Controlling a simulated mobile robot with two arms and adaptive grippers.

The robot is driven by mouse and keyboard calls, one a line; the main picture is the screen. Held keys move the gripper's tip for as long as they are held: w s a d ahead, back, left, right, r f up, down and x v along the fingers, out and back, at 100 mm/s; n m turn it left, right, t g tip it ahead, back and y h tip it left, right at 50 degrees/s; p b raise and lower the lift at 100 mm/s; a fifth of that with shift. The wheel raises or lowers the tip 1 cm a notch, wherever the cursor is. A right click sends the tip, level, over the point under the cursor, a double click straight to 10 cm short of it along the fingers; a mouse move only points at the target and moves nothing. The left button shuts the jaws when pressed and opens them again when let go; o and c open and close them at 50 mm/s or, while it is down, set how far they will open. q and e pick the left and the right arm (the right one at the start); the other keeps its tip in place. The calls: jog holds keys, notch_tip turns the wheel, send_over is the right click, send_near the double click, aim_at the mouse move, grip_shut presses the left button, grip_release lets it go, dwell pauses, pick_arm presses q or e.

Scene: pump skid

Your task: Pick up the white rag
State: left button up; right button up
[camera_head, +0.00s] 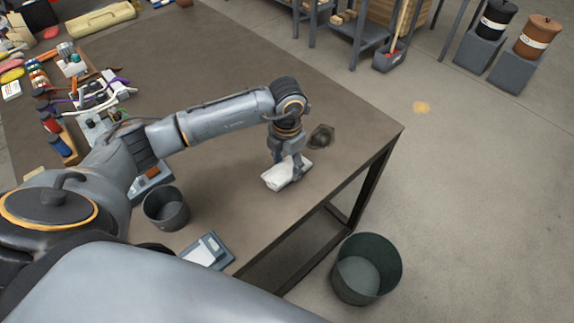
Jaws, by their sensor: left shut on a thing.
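The white rag (275,178) is a small folded white bundle at the right part of the brown table, near its front edge. My left gripper (290,170) points down over it and is shut on it. The fingers partly cover the rag's right side. I cannot tell whether the rag touches the table top or hangs just above it. My right gripper does not show.
A dark lump (321,137) lies just behind the gripper. A small dark cup (166,209) and a grey device (206,251) are on the table (225,60). A green bin (367,269) stands on the floor. Several bottles and tools crowd the table's left side.

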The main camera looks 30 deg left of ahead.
pick_arm(q)
jog(key=shift+r, duration=0.4)
jog(key=s+d+r+b, duration=0.3)
jog(key=s+d+r, duration=0.5)
jog(key=d+r, duration=0.3)
jog(key=shift+s+r, duration=0.2)
jog(key=shift+r, duration=0.2)
jog(key=shift+d, duration=0.1)
